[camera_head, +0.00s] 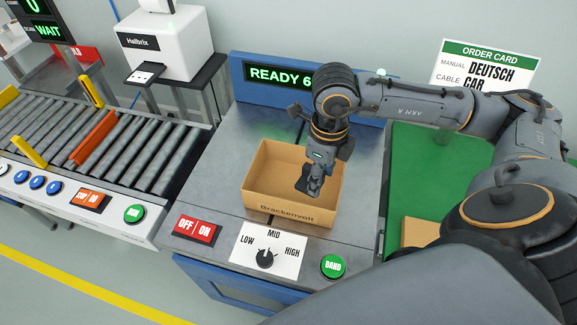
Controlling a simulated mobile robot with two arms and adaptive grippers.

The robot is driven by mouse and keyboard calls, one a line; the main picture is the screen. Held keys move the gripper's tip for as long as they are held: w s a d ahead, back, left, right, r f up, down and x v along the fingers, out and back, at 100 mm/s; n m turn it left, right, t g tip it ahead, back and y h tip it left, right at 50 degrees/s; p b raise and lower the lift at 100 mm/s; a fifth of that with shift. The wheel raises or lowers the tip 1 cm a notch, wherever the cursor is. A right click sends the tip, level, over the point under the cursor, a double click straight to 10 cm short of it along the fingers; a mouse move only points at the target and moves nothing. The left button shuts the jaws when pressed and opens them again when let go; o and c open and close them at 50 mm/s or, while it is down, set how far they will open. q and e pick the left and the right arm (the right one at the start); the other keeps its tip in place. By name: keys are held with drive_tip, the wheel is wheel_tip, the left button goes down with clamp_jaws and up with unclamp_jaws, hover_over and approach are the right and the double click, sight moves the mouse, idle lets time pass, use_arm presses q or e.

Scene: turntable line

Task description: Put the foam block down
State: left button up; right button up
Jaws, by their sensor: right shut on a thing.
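My right gripper (314,185) reaches down from above into an open cardboard box (292,210) marked "Brackenvolt". It is shut on the foam block (304,181), which shows as a small dark shape at the fingers. The block is inside the box's outline; whether it touches the box floor I cannot tell. The fingers hide part of it. The box stands on the grey metal top of the station. My left gripper is not in view.
The station front has an OFF/ON switch (197,229), a LOW/MID/HIGH knob (265,258) and a green BAND button (333,266). A roller conveyor (130,155) is at left, with a white printer (168,45) behind. A green mat (410,185) lies at right.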

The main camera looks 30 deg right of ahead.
drive_tip(key=shift+w+d+r+m, duration=0.15)
drive_tip(key=shift+r+m, duration=0.05)
drive_tip(key=shift+m, duration=0.3)
drive_tip(key=shift+w+r, duration=0.1)
drive_tip(key=shift+w, duration=0.1)
drive_tip(key=w+a+f+p, duration=0.3)
drive_tip(key=w+f, duration=0.1)
drive_tip(key=w, duration=0.5)
drive_tip(key=p, duration=0.1)
hover_over(276, 188)
wheel_tip(276, 188, down, 5)
wheel_tip(276, 188, down, 4)
drive_tip(key=shift+w+r+m+p, duration=0.1)
drive_tip(key=shift+m+p, duration=0.2)
drive_tip(key=shift+p, duration=0.45)
drive_tip(key=shift+f+b, duration=0.6)
drive_tip(key=shift+f, duration=0.05)
